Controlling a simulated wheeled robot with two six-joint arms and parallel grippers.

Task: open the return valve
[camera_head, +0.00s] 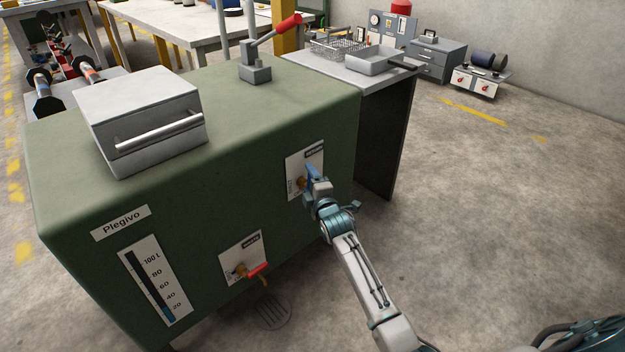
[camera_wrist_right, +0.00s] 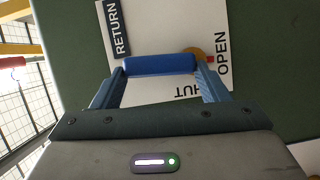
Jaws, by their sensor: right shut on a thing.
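The return valve's white plate (camera_head: 293,163) is on the green tank's front, near its right edge. In the wrist view the plate (camera_wrist_right: 181,18) bears the words RETURN, SHUT and OPEN. The valve's blue lever (camera_wrist_right: 160,64) runs from the brass body (camera_wrist_right: 194,53) toward the RETURN label, away from OPEN. My right gripper (camera_wrist_right: 162,75) is shut on the lever, with a finger on each side. In the head view my right gripper (camera_head: 314,178) covers much of the valve, and the brass (camera_head: 301,183) just shows. My left gripper is out of view.
A second valve with a red lever (camera_head: 257,270) is lower left on the tank (camera_head: 215,225), above a floor drain (camera_head: 272,312). A level gauge (camera_head: 157,282) is further left. A side table (camera_head: 392,75) adjoins the tank. The floor to the right is clear.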

